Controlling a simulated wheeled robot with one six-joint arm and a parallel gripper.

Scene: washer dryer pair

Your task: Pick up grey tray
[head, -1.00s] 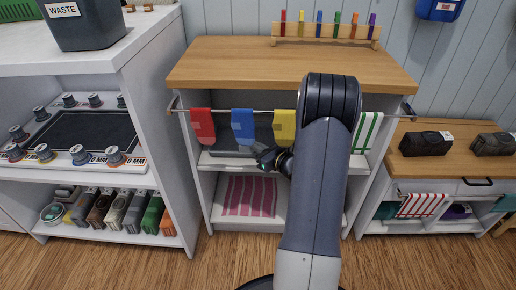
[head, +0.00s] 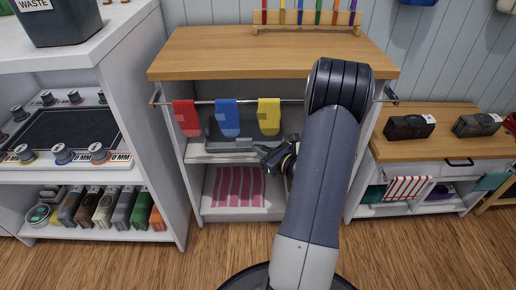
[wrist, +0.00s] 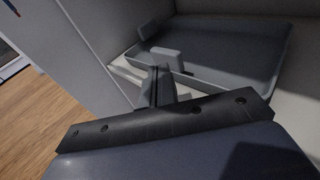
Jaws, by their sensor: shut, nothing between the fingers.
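The grey tray (head: 228,144) lies on the middle shelf of the white unit, below the hanging cloths. In the wrist view the tray (wrist: 232,52) is a shallow open box with a raised rim, and its inside looks empty. Two small grey blocks (wrist: 168,60) stand up at its near left end. My gripper (head: 268,154) is at the right part of the tray's front in the head view. In the wrist view its shut fingers (wrist: 157,76) point at the tray's near end, close to the blocks. I cannot tell whether they touch.
A rail with red, blue (head: 228,118) and yellow cloths (head: 269,116) hangs just above the tray. A wooden top (head: 270,50) covers the unit. A pink striped cloth (head: 236,187) lies on the shelf below. The unit's side wall (wrist: 75,50) stands close on the left.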

